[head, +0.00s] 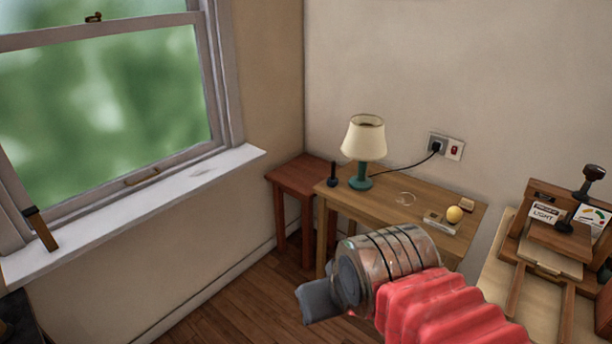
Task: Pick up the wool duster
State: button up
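I cannot make out a wool duster for sure in the head view. A short wooden piece with a dark top (41,229) stands tilted at the left end of the windowsill; I cannot tell what it is. A round yellow thing (454,214) sits on the wooden table, and I cannot tell its material. My gripper (315,303) is at the lower middle, at the end of my arm, in front of the table and apart from everything on it. Only its grey end shows, so I cannot tell whether it is open or shut. I see nothing held in it.
A lamp (364,140) with a green base stands on the wooden table (385,200), its cord running to a wall socket (437,146). A dark upright object (333,175) is beside it. A reddish side table (293,178) is in the corner. A wooden press-like device (555,236) stands at right.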

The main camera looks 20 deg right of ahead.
aim_at(332, 182)
jog(key=u, duration=0.45)
jog(key=i, duration=2.25)
jog(key=z, duration=0.95)
jog(key=i, duration=0.65)
jog(key=z, duration=0.3)
